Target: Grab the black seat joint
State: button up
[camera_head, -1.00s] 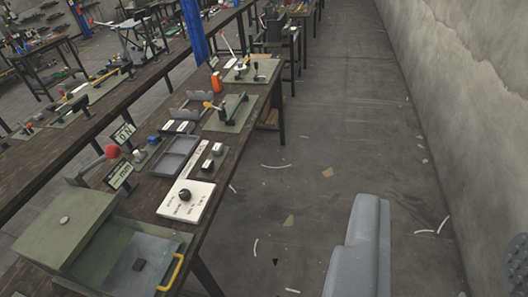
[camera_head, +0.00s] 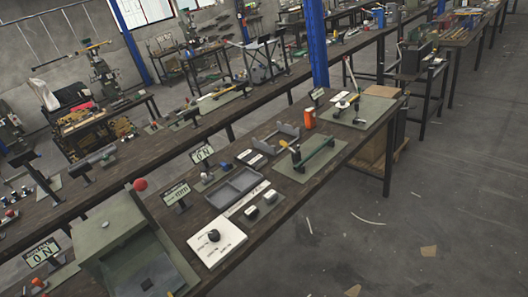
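I cannot tell for sure which part is the black seat joint. A small black round piece (camera_head: 214,236) sits on a white labelled board (camera_head: 230,246) near the front of the workbench. Two small pieces, dark with pale tops, lie just beyond it: one (camera_head: 251,212) and another (camera_head: 270,197). A small dark square piece (camera_head: 147,284) lies inside the green metal box (camera_head: 108,240) at the lower left. My gripper is not in view, so its opening and any hold are hidden.
A grey tray (camera_head: 213,208), a green fixture plate (camera_head: 292,175) and an orange bottle (camera_head: 310,118) occupy the dark wooden bench. A red ball knob (camera_head: 140,185) stands up by the box. A blue post (camera_head: 316,45) rises behind. Floor (camera_head: 400,220) at right is clear apart from scraps.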

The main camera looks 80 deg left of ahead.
aim_at(252, 210)
jog(key=u, duration=0.5)
jog(key=i, duration=0.9)
jog(key=u, duration=0.8)
jog(key=k, duration=0.75)
jog(key=u, duration=0.15)
jog(key=i, duration=0.85)
jog(key=z, duration=0.05)
